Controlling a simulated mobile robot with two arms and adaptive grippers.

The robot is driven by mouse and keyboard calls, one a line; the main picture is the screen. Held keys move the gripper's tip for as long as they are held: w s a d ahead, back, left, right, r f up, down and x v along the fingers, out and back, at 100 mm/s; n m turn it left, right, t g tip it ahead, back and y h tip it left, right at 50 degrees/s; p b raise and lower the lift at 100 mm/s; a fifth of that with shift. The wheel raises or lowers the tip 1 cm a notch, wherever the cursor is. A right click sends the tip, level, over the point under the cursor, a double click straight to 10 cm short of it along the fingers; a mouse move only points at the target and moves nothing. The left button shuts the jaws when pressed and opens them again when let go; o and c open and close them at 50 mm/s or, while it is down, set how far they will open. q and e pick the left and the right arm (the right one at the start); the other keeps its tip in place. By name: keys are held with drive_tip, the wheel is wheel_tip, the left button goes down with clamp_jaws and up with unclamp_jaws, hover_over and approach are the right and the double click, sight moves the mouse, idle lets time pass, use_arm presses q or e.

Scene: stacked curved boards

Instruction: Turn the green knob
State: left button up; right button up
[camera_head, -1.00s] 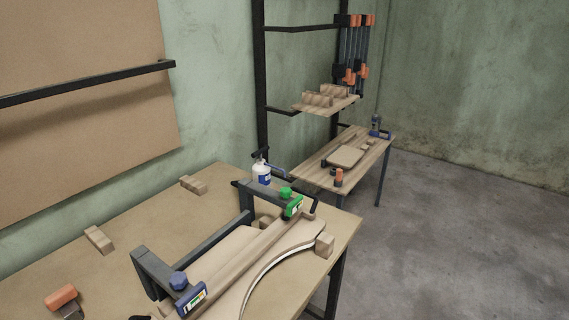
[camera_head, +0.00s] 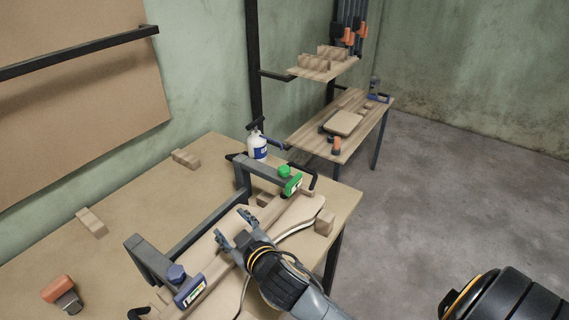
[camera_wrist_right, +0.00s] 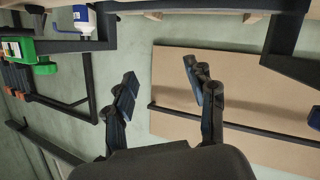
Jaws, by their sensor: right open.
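The green knob (camera_head: 284,171) sits on top of the green-ended clamp (camera_head: 292,184) at the far end of the stacked curved boards (camera_head: 297,212) on the workbench. In the right wrist view, a green clamp part (camera_wrist_right: 44,68) shows at the left edge. My right gripper (camera_head: 231,227) is over the boards, between the green clamp and the blue-knobbed clamp (camera_head: 190,290), nearer to me than the green knob. Its fingers are apart and empty, and they also show in the right wrist view (camera_wrist_right: 160,90). My left gripper is not in view.
A white-and-blue glue bottle (camera_head: 257,147) stands just behind the green clamp. Wooden blocks (camera_head: 186,158) and an orange-handled tool (camera_head: 60,291) lie on the workbench (camera_head: 130,205). A second table (camera_head: 310,140) stands behind, with grey floor to the right.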

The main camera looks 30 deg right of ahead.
drive_tip(key=w+a+r+n+t+y, duration=0.45)
drive_tip(key=w+a+r, duration=0.2)
drive_tip(key=r, duration=0.35)
drive_tip(key=w+a+r+n+g+y, duration=0.2)
drive_tip(key=a+r+n+g+y, duration=0.2)
drive_tip(key=a+r+n+y, duration=0.6)
drive_tip(key=n+g+h, duration=0.8)
drive_tip(key=g+h, duration=0.7)
hover_over(284, 168)
wheel_tip(284, 168, down, 3)
drive_tip(key=shift+y, duration=0.25)
wheel_tip(284, 168, down, 12)
drive_tip(key=p, duration=0.4)
drive_tip(key=shift+s+f, duration=0.1)
drive_tip(key=shift+f, duration=0.15)
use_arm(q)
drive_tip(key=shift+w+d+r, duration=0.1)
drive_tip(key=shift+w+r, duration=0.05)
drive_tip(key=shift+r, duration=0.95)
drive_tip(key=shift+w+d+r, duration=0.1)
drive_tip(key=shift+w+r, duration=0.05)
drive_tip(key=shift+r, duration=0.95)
use_arm(e)
drive_tip(key=shift+f, duration=0.7)
